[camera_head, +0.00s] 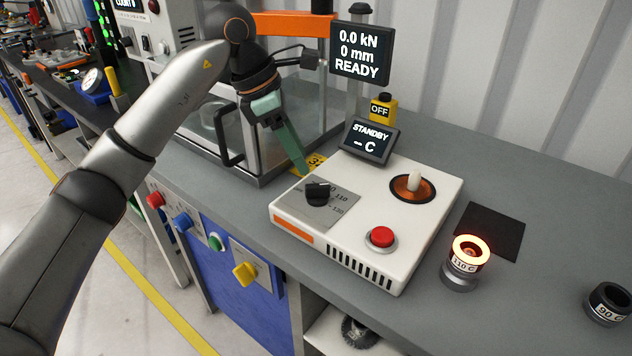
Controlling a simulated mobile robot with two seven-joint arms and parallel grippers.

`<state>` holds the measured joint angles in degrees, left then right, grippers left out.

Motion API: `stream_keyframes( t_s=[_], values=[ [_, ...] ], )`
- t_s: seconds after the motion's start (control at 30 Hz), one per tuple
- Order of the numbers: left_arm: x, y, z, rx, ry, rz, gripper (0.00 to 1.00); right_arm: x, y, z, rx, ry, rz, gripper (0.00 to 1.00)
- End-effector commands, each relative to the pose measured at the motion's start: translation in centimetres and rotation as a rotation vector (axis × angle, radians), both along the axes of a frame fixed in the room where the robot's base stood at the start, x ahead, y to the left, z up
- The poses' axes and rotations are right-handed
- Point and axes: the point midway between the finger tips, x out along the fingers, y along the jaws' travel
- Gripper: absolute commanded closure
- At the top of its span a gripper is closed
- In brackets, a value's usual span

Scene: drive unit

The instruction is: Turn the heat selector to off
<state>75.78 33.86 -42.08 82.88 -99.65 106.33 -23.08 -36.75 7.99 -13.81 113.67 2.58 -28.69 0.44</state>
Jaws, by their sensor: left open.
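The heat selector (318,192) is a black knob on a grey scale plate (333,213) on top of the white heater unit (370,212). Numbers around 110 and 130 show on the plate; other markings are hidden or too small to read. The unit's small display (370,141) reads STANDBY and – C. My left gripper (302,172) is open, above and behind the knob and apart from it. Its green fingers point down towards the unit's back left corner. My right gripper is not in view.
A red button (381,237) and a round copper-coloured plate with a pale peg (413,188) are on the unit. A glowing ring (470,251) on a 110 C holder stands to the right, near a black mat (490,231). A glass-sided press (250,135) stands behind my gripper.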

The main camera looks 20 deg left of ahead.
Motion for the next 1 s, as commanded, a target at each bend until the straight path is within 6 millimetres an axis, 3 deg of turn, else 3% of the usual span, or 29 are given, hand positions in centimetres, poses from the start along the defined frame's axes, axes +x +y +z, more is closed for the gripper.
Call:
stream_keyframes(
  t_s=[0.1, 0.3, 0.5, 0.77, 1.0],
  values=[
    [0.3, -1.0, -2.6, -0.001, 0.004, -0.003, 0.5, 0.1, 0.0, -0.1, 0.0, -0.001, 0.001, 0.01],
    [0.9, -2.1, -5.5, 0.0, 0.003, -0.002, 0.5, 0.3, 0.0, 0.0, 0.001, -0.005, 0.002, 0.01],
    [1.2, -2.6, -6.8, 0.0, 0.0, 0.001, 0.5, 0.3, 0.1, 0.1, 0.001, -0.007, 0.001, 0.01],
    [1.2, -2.6, -6.9, 0.0, 0.0, 0.0, 0.5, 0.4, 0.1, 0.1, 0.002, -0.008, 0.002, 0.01],
    [1.2, -2.6, -6.9, 0.0, 0.0, 0.001, 0.74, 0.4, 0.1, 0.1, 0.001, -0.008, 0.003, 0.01]
  ],
)
